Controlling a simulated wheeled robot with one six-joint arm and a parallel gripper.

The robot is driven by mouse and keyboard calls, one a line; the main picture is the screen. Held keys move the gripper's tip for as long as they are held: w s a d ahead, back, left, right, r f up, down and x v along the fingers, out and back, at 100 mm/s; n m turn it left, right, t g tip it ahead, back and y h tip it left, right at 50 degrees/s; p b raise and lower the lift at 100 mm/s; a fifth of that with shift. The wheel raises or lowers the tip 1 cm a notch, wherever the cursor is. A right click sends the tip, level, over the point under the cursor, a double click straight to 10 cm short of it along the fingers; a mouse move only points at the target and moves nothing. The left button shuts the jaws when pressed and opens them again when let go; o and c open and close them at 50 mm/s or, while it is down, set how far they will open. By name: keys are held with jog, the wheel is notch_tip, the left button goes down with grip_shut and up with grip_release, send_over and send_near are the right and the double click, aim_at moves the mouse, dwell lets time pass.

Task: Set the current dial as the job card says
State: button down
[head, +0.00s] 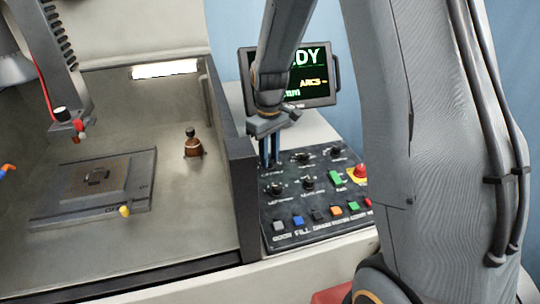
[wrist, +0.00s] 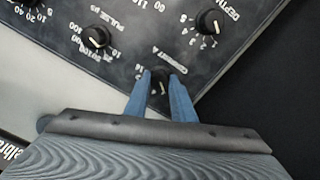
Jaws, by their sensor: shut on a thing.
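The current dial (wrist: 161,78) is a small black knob, labelled "CURRENT A" in the wrist view, at the corner of the dark control panel (wrist: 130,60). My gripper (wrist: 158,92) has its two blue fingers on either side of the knob and is shut on it. In the head view my gripper (head: 269,160) reaches down to the panel's back left corner, and the dial is hidden there. The fingers cover most of the knob and its scale, so its setting cannot be read. No job card can be made out in either view.
Other black knobs, including a pulse dial (wrist: 98,37) and a depth dial (wrist: 208,22), sit nearby. A red stop button (head: 358,172) and coloured push buttons are on the panel. A screen (head: 318,88), partly hidden by my arm, stands behind. A dark-edged tank wall (head: 238,190) rises left.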

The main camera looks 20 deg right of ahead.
aim_at(270, 160)
jog(key=m, duration=0.6)
jog(key=shift+p, duration=0.35)
jog(key=m, duration=0.6)
jog(key=shift+r+m, duration=0.1)
jog(key=shift+m, duration=0.3)
jog(key=m, duration=0.6)
jog(key=shift+p, duration=0.4)
jog(key=m, duration=0.7)
jog(key=shift+m, duration=0.3)
jog(key=c, duration=1.5)
grip_release()
jog(key=shift+r+b, duration=1.1)
jog(key=shift+r, duration=2.75)
